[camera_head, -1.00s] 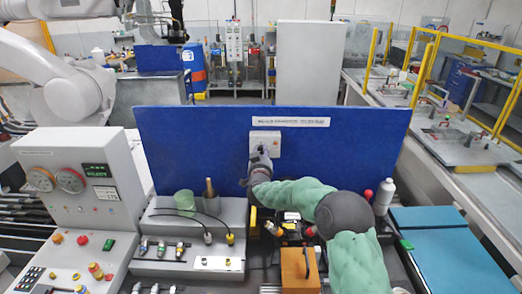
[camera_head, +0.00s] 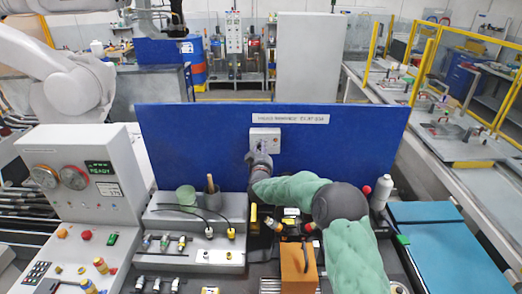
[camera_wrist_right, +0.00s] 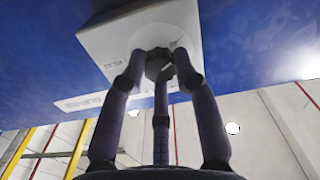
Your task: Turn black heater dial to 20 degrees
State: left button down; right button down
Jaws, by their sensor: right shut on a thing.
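The heater control is a white box (camera_head: 266,134) on the upright blue panel (camera_head: 200,140), under a printed label strip. In the right wrist view the box (camera_wrist_right: 115,48) shows close up, with the dark dial (camera_wrist_right: 160,66) on its face. My right gripper (camera_head: 261,156) reaches up to the box from below. In the wrist view its three dark fingers (camera_wrist_right: 158,72) are closed around the dial, with tips touching its sides. The dial's scale and exact angle are too small and partly covered to read. My left gripper is in neither view.
A grey console with gauges (camera_head: 72,178) stands at the left. A grey stand (camera_head: 225,215) with a green cup (camera_head: 186,196) and cables lies below the panel. An orange box (camera_head: 298,266), a white bottle (camera_head: 380,193) and a teal case (camera_head: 445,255) are near my right arm.

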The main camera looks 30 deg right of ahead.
jog(key=shift+f, duration=0.35)
jog(key=c, duration=1)
grip_release()
jog(key=shift+o, duration=0.4)
jog(key=shift+r, duration=0.15)
jog(key=v, duration=1.2)
